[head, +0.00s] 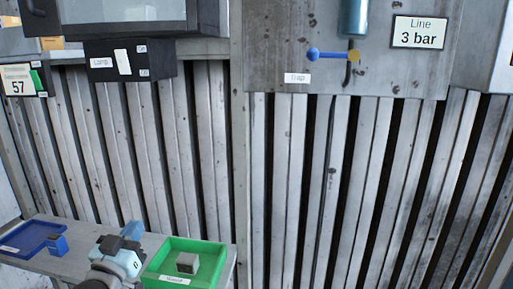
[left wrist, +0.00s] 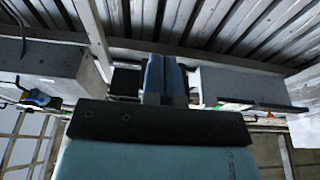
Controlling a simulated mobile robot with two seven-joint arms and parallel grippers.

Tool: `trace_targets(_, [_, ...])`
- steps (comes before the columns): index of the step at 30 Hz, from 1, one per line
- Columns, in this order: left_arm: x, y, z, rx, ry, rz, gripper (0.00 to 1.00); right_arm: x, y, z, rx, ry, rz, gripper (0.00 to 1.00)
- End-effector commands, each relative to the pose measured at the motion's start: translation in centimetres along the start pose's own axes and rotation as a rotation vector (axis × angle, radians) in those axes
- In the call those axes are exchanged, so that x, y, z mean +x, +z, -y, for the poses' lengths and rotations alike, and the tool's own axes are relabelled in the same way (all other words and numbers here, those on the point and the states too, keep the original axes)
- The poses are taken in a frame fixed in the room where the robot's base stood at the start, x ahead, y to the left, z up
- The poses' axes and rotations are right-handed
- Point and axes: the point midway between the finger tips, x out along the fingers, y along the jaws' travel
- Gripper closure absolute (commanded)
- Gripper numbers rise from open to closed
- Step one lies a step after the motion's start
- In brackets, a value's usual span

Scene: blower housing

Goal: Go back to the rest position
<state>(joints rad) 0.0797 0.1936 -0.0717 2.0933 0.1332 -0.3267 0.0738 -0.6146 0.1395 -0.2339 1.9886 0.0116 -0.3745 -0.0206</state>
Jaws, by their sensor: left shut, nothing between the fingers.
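My left gripper (head: 131,229) is low in the head view, above the bench between the blue tray and the green tray. Its light blue fingers (left wrist: 165,75) are together in the left wrist view, with nothing between them. It looks apart from both trays. My right gripper is in neither view.
The green tray (head: 215,247) holds a grey block (head: 187,263). A blue block (head: 57,245) is at the blue tray (head: 30,234) on the grey bench (head: 85,257). A dark "Lamp" box (head: 130,66) and a blue-knobbed lever (head: 330,56) are above. Ribbed wall stands behind.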

Motion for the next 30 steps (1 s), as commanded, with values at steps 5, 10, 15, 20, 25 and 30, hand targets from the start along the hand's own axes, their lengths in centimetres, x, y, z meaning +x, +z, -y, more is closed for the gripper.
trace_targets(5, [-7.8, 11.0, -3.6, 0.0, 0.027, 0.281, 1.0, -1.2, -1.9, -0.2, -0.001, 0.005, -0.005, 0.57])
trace_targets(10, [-17.5, 18.8, -7.3, -0.001, 0.064, 0.525, 1.0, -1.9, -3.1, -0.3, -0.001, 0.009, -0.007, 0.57])
trace_targets(15, [-26.6, 23.2, -10.6, -0.006, 0.101, 0.714, 1.0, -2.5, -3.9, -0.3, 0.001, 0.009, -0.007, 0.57])
trace_targets(20, [-31.7, 24.9, -12.4, -0.01, 0.123, 0.81, 1.0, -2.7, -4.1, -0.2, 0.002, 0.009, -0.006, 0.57])
trace_targets(25, [-33.0, 25.3, -12.8, -0.01, 0.13, 0.834, 1.0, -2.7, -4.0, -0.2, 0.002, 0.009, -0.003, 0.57])
trace_targets(30, [-33.0, 25.3, -12.8, -0.01, 0.13, 0.833, 1.0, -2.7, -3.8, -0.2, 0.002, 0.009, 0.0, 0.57])
